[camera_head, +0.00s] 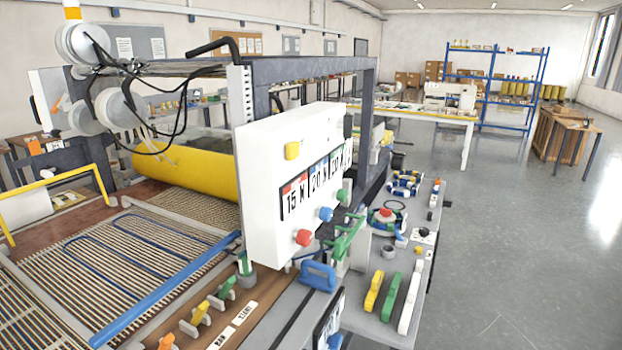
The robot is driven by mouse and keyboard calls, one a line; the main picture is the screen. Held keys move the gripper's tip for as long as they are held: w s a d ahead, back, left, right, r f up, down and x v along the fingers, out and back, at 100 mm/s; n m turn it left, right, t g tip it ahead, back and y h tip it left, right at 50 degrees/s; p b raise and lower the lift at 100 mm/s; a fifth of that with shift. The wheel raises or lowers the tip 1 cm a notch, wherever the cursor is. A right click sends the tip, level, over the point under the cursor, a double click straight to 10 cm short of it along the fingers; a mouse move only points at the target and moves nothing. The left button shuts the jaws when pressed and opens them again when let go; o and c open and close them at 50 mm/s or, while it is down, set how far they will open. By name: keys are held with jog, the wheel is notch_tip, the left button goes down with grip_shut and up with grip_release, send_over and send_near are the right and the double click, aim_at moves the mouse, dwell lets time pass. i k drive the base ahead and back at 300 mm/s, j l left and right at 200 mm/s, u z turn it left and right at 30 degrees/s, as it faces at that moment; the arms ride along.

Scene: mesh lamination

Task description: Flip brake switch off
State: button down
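I cannot tell which control is the brake switch. My gripper cannot be made out in this view.
White rounded arm links with loose black cables hang at the upper left. A yellow roll (185,170) and a ribbed mesh bed (120,250) fill the left. A grey side bench (385,327) holds several coloured parts. The grey floor (500,250) at right is clear.

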aim_at(347, 126)
jog(key=i+l+u, duration=0.1)
jog(key=l+u, duration=0.3)
jog(key=i+l+u, duration=0.1)
jog(key=u, duration=0.3)
jog(key=l+u, duration=0.45)
